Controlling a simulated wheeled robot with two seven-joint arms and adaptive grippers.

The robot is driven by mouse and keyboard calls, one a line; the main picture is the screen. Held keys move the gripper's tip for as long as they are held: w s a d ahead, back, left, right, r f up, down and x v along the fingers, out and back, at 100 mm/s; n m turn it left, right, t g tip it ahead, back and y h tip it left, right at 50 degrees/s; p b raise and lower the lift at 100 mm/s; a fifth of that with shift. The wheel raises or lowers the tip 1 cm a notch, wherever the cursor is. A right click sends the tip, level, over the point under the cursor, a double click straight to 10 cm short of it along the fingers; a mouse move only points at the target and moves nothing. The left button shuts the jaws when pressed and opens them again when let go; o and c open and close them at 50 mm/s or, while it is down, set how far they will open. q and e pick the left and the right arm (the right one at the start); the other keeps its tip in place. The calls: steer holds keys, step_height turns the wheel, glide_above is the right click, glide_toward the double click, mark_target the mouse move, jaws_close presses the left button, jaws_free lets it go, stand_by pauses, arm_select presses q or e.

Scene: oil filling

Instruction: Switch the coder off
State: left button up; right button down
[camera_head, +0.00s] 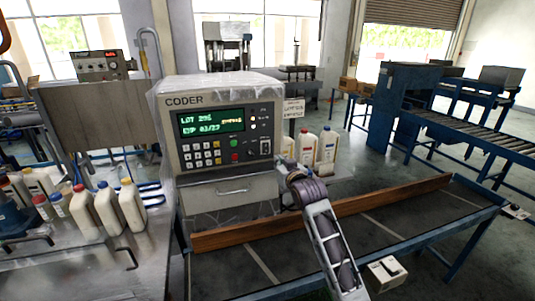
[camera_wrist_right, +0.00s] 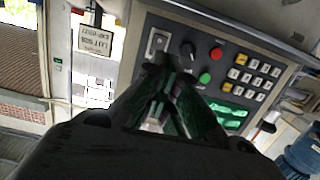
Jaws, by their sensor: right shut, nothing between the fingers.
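The coder (camera_head: 170,125) is a grey box with a dark control panel. Its green display (camera_head: 211,123) is lit with LOT and EXP lines. A rocker switch (camera_head: 265,147) sits at the panel's lower right, beside a knob and a green button. My right gripper (camera_head: 287,166) is shut and empty, just right of and below the switch. In the right wrist view the panel is upside down; the shut fingertips (camera_wrist_right: 162,66) lie just short of the switch (camera_wrist_right: 157,43), partly covering the panel. I cannot tell whether they touch it. My left gripper is not in view.
A drawer (camera_head: 232,192) is below the panel. More bottles (camera_head: 105,208) stand on the left metal table. A conveyor with a wooden rail (camera_head: 375,203) runs below my right arm.

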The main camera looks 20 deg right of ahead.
mark_target(265, 150)
steer(key=shift+w, duration=0.1)
steer(key=shift+w+a+f+p, duration=0.1)
steer(key=shift+w+f+p, duration=0.3)
steer(key=shift+w, duration=1.85)
steer(key=shift+w+a+f+p, duration=0.1)
steer(key=shift+w+f+p, duration=0.25)
steer(key=shift+w, duration=1.9)
steer(key=shift+w+a+f+p, duration=0.1)
steer(key=shift+w+f+p, duration=0.3)
steer(key=shift+w, duration=1.85)
